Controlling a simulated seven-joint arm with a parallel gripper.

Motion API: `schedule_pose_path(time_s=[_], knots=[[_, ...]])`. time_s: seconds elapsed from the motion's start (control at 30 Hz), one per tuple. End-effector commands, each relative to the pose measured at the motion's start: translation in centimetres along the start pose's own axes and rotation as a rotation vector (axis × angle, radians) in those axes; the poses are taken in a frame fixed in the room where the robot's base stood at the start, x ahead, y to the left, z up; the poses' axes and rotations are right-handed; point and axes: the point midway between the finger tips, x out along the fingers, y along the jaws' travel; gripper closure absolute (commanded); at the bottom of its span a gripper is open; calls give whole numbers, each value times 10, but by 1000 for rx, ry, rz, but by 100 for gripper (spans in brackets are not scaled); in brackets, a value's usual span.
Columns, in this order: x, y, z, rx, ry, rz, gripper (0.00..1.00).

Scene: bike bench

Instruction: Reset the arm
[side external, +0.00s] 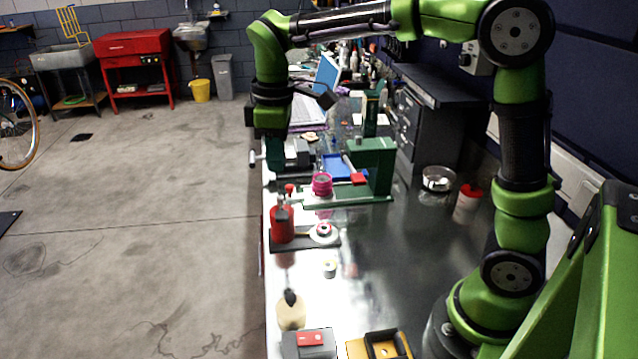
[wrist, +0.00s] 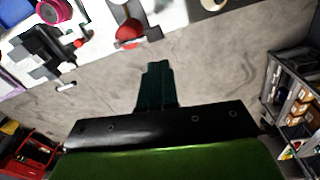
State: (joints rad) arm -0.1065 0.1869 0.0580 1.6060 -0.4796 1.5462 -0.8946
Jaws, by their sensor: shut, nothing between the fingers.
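My gripper (side external: 276,155) hangs pointing down over the left edge of the bench in the side view, near a dark vise (side external: 292,155). In the wrist view its dark green fingers (wrist: 156,85) are together with nothing between them, with the concrete floor behind them. The arm is raised and bent, reaching from the right side of the bench towards its far left edge.
The bench middle is mostly clear.

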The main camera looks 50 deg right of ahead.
Motion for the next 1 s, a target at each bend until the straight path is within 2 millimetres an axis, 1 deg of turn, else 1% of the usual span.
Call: schedule_pose_path(time_s=[0.1, 0.27, 0.4, 0.5, 0.6, 0.7, 0.77, 0.87, 1.0], knots=[[2, -11, 20, 190, 76, 0, 100], [-2, -28, 55, 461, 213, -19, 100], [-3, -45, 91, 700, 354, -55, 100], [-1, -56, 114, 840, 453, -88, 100], [1, -64, 132, 920, 528, -110, 100], [0, -70, 144, 941, 575, -118, 100], [-2, -72, 148, 944, 593, -117, 100], [-8, -71, 149, 943, 617, -112, 100], [-8, -71, 150, 943, 619, -111, 100]])
